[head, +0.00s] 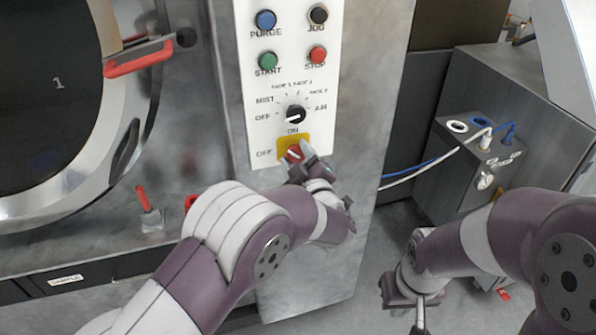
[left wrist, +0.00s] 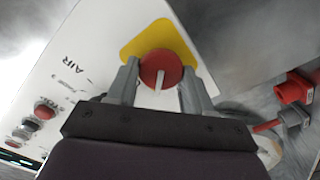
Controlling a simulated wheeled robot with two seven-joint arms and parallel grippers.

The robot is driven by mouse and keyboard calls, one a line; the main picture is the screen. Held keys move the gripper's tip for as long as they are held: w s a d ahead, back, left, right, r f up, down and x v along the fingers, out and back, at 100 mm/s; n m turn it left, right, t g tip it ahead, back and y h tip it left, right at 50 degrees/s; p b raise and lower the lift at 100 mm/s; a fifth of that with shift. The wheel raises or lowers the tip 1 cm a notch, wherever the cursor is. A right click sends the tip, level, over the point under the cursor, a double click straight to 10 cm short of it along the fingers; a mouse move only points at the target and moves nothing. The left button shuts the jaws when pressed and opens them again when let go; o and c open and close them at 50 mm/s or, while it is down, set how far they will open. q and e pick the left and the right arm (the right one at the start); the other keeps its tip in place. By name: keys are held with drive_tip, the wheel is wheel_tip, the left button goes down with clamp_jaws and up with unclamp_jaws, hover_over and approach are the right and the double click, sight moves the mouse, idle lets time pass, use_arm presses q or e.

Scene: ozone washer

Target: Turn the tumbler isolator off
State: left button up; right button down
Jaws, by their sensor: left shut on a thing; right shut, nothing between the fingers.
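The tumbler isolator is a red rotary knob (head: 294,153) on a yellow plate at the bottom of the white control panel, with ON printed above it and OFF to its left. The knob (left wrist: 161,66) also shows in the left wrist view, with a white pointer bar running from its middle toward my gripper. My left gripper (head: 299,166) is at the knob, its fingers closed on either side of it; they also show in the left wrist view (left wrist: 160,84). In the head view they partly hide the knob. My right gripper (head: 403,300) is shut and empty, low at the right.
Above the isolator are a black selector knob (head: 295,114) and PURGE, JOG, START and STOP buttons. A round machine door (head: 50,95) with a red handle (head: 139,61) is at left. A grey box (head: 478,150) with blue and white hoses stands at right.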

use_arm(q)
drive_tip(key=n+b, duration=0.2)
drive_tip(key=b, duration=0.1)
drive_tip(key=n+b, duration=0.3)
drive_tip(key=b, duration=0.1)
drive_tip(key=n+b, duration=0.2)
drive_tip(key=b, duration=0.2)
drive_tip(key=shift+a+f+n, duration=0.1)
drive_tip(key=shift+f+n, duration=0.2)
drive_tip(key=shift+f, duration=0.1)
drive_tip(key=shift+r+n+b, duration=0.2)
drive_tip(key=shift+n+b, duration=0.8)
drive_tip(key=shift+b, duration=0.1)
drive_tip(key=o, duration=1)
drive_tip(key=v, duration=1.2)
drive_tip(key=shift+s+r, duration=0.1)
drive_tip(key=shift+s, duration=0.25)
